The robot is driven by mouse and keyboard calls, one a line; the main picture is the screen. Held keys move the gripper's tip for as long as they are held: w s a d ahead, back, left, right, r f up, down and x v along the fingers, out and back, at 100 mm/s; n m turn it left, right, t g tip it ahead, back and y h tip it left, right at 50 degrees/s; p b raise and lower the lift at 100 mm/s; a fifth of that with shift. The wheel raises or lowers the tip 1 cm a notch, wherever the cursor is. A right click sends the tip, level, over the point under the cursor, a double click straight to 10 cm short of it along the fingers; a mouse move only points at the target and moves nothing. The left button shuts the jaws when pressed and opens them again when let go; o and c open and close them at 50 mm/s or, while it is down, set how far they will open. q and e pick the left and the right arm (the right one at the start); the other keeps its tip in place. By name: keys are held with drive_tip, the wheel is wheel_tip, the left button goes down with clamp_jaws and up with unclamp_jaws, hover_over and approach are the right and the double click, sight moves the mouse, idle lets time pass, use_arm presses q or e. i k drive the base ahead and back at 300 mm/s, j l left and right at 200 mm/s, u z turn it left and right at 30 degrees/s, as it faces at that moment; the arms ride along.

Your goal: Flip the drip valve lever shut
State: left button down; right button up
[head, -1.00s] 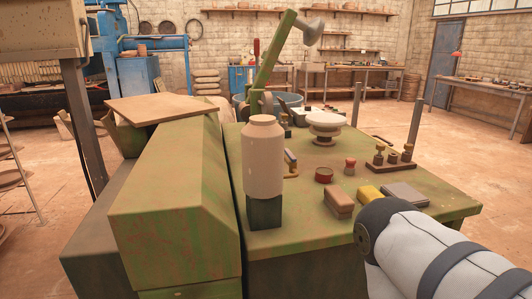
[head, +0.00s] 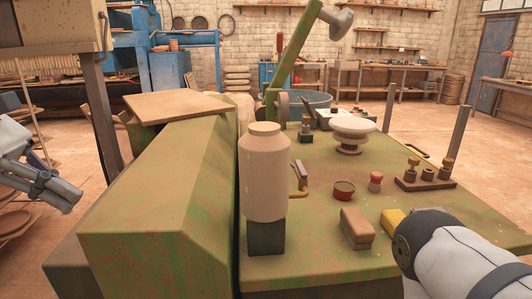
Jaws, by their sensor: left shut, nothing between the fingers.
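I cannot tell for certain which part is the drip valve lever. A small upright piece with a grey-blue top and a brass-coloured curved part (head: 300,177) stands on the green bench top, partly hidden behind a cream jar. A long green arm (head: 298,48) with a grey round knob rises at the back of the bench. My left gripper (head: 66,203) is at the left edge of the head view, shut and empty, well apart from both. My right gripper is out of view; part of my right arm shows at the lower right.
The cream jar (head: 264,175) stands on a dark block at the bench's near side. A tan brick (head: 357,228), a red tin (head: 344,190), a white wheel-like stand (head: 351,133) and a post (head: 458,128) stand to the right. A sloped green housing (head: 150,215) lies between my left gripper and the bench top.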

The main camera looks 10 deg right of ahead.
sight(303, 173)
drive_tip(key=i+l, duration=0.25)
drive_tip(key=l, duration=0.15)
drive_tip(key=i+l, duration=0.25)
drive_tip(key=l, duration=0.15)
drive_tip(key=i+l, duration=0.25)
drive_tip(key=l, duration=0.15)
